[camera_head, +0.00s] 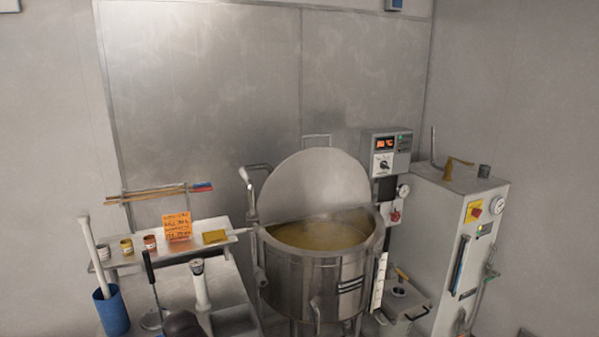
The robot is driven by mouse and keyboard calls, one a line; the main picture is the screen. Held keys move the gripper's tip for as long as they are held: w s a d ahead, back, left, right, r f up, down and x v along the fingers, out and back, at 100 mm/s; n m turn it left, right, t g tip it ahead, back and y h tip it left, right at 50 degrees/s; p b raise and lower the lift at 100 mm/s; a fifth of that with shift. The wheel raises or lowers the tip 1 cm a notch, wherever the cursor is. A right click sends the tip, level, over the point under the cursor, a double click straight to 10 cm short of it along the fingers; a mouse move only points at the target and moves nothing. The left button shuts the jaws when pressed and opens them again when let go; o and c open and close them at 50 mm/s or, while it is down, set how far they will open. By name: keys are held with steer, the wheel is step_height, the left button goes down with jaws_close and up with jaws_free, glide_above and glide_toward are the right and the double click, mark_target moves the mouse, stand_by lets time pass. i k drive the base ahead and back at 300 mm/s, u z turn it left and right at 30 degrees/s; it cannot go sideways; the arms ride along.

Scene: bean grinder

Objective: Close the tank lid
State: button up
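The steel tank (315,280) stands right of centre, a round pot with its top open. A yellowish liquid (320,235) shows inside, with faint steam over it. The tank lid (312,182) is open. It stands raised at the back of the rim, as a large pale grey disc, with a small handle (317,139) at its top edge. My gripper cannot be made out in this view. A dark rounded shape (183,325) at the bottom edge may be part of my arm, but I cannot tell.
A control box (386,150) with a red display stands behind the tank's right side. A tall grey cabinet (455,240) is at the right. At left are a shelf (210,240) with small jars and an orange card (177,227), and a blue container (112,312) with a long paddle.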

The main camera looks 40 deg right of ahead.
mark_target(270, 208)
steer(key=z, duration=0.3)
steer(key=i, duration=0.65)
steer(key=z, duration=1.25)
steer(key=k, duration=0.45)
steer(key=z, duration=0.1)
